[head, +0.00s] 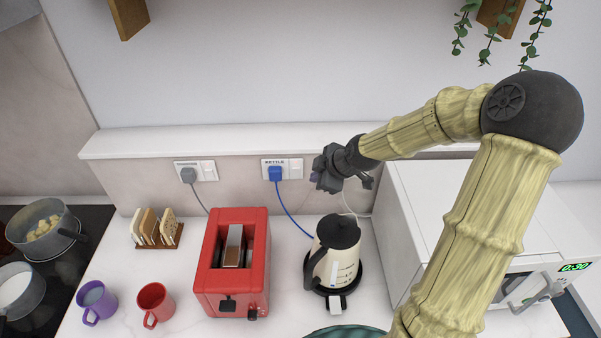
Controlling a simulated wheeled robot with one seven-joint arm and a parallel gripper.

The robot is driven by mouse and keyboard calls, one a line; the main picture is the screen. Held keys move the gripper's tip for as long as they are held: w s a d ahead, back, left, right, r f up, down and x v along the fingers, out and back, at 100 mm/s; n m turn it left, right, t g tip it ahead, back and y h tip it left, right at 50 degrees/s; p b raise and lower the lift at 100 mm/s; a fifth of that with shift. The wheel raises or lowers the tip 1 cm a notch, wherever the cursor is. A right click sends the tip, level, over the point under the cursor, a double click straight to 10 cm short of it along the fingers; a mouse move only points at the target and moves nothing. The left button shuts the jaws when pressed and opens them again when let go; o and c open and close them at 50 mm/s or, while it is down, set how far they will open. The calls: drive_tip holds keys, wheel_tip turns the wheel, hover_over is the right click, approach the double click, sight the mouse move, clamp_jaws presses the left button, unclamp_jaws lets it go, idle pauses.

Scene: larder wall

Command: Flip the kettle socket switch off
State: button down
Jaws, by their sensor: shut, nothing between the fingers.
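The kettle socket (268,164) is a white plate on the wall under the ledge, labelled KETTLE. A blue plug (275,173) sits in its left part, and its rocker switch (296,166) is on the right part. I cannot tell the switch's position at this size. My gripper (316,178) is dark grey and shut on nothing, just right of the switch and close to the wall. I cannot tell whether it touches anything. The cream kettle (335,255) with a black lid and handle stands on its base below the gripper. A blue cord hangs from the plug toward the kettle.
A second socket (208,170) with a grey plug is to the left. A red toaster (231,290), toast rack (157,240) and two mugs stand on the counter. A white microwave (425,200) is right. A white ledge (200,142) runs above the sockets.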

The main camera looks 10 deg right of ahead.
drive_tip(key=p, duration=0.3)
approach(294, 176)
wheel_tip(294, 176, down, 4)
drive_tip(key=s+a, duration=0.1)
drive_tip(key=a, duration=0.2)
drive_tip(key=w+p, duration=0.1)
drive_tip(key=w+d, duration=0.1)
drive_tip(key=w+p, duration=0.1)
drive_tip(key=shift+w+d+r+p, duration=0.25)
drive_tip(key=shift+d+p, duration=0.1)
drive_tip(key=shift+s+a, duration=0.1)
drive_tip(key=shift+a, duration=0.05)
drive_tip(key=shift+a, duration=0.15)
